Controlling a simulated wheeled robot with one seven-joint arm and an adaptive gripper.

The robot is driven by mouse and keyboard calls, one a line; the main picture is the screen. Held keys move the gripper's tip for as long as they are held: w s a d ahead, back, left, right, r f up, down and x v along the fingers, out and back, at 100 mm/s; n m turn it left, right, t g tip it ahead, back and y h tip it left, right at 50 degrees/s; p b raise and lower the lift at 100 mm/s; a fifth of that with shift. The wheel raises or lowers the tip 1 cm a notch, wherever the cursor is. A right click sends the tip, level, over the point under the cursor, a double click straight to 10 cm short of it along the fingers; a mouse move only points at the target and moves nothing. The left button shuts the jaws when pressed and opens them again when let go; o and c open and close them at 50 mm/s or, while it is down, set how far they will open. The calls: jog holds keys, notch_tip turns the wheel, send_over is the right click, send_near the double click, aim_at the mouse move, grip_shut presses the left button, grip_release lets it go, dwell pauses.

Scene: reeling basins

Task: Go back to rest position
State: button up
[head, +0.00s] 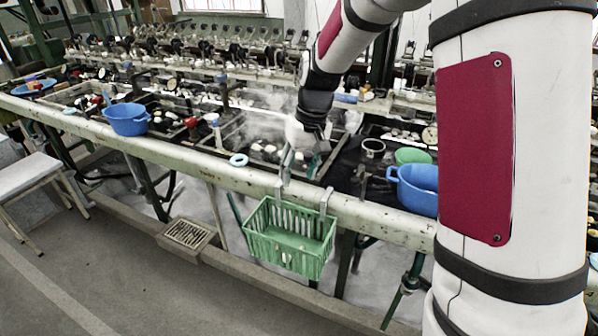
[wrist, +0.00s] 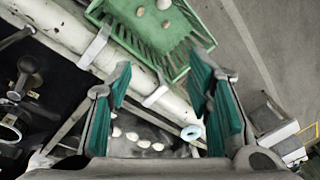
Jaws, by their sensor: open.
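My gripper (head: 300,162) is open in the head view, above the green-painted rail near the hanging green basket. Its two teal-padded fingers stand wide apart in the wrist view (wrist: 163,82), with nothing between them. The green basket (head: 290,247) hangs from the rail by two pale hooks. It also shows at the top of the wrist view (wrist: 187,52), with a few pale cocoons (wrist: 166,24) in it. My arm reaches out from the right side of the head view.
The rail (head: 180,152) runs along the basins. A blue tub (head: 126,120) stands left, another (head: 415,190) right beside a green bowl (head: 412,157). A pale blue ring (head: 238,160) lies on the rail. A stool (head: 30,172) and a grated box (head: 188,235) stand near open floor.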

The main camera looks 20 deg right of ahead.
jog(key=s+a+r+t+h+p, duration=0.1)
jog(key=s+r+p, duration=0.1)
jog(key=s+r, duration=1.1)
jog(key=s+r+t+p, duration=0.1)
jog(key=s+r+t, duration=0.1)
jog(key=s, duration=1.6)
jog(key=shift+s+r+h+p, duration=0.25)
jog(key=shift+r+h+p, duration=0.1)
jog(key=shift+r, duration=0.35)
